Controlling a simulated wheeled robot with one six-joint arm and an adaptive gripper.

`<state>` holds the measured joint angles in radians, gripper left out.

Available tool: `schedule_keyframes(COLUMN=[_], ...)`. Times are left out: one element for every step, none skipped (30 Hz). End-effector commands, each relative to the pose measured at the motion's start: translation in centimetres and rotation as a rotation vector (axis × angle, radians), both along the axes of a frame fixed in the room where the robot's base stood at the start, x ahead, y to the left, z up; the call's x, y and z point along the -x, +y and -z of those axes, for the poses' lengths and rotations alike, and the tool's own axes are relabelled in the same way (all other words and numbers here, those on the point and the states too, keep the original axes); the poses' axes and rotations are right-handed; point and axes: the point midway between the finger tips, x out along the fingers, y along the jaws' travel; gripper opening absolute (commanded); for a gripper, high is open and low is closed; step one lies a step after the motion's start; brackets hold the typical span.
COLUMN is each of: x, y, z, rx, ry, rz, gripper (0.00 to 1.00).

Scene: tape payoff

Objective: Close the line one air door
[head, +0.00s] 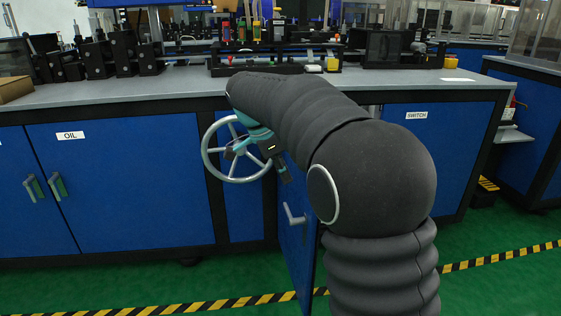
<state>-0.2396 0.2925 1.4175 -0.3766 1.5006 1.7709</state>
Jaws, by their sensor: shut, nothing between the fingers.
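A blue cabinet door (297,251) stands swung out from the bench front, seen at a steep angle. It has a grey lever handle (294,216) on its face. No label shows on this door, so I cannot confirm that it is the line one air door. My gripper (264,162) is shut and empty, in front of the grey handwheel (209,165), above and left of the lever handle. I cannot tell whether it touches the wheel. My dark padded arm hides the door's upper right part and the cabinet opening behind it.
The OIL cabinet (130,185) at left and the SWITCH cabinet (440,150) at right look shut. The grey benchtop (130,92) carries machinery. Black-and-yellow tape (220,305) crosses the green floor. Open floor shows at lower right.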

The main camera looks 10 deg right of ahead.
Motion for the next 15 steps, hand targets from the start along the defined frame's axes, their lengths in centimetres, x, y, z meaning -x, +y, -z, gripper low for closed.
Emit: schedule_keyframes(x=[0.0,0.0,0.0,-0.1,-0.1,-0.2,-0.2,-0.2,-0.3,-0.3,-0.3,-0.3,-0.3,-0.3,-0.4], y=[-0.4,-0.5,-1.0,-1.6,-2.0,-2.5,-2.9,-3.2,-3.6,-3.8,-3.9,-4.2,-4.3,-4.4,-4.4], z=[1.0,1.5,1.7,1.4,1.4,1.4,1.4,1.4,1.4,1.4,1.4,1.4,1.4,1.4,1.4], rx=[0.001,0.000,0.000,0.000,0.000,0.000,0.000,0.000,0.000,0.000,0.000,0.000,0.000,0.000,0.000], ry=[0.003,0.002,0.001,-0.001,0.000,-0.001,-0.001,-0.001,0.000,0.000,-0.001,-0.001,-0.001,-0.001,-0.001], rz=[0.001,0.000,0.001,0.004,0.003,0.002,0.002,0.002,0.001,0.000,-0.001,-0.001,-0.001,-0.001,-0.001], gripper=[0.00,0.00,0.00,0.00,0.00,0.00,0.00,0.00,0.00,0.00,0.00,0.00,0.00,0.00,0.00])
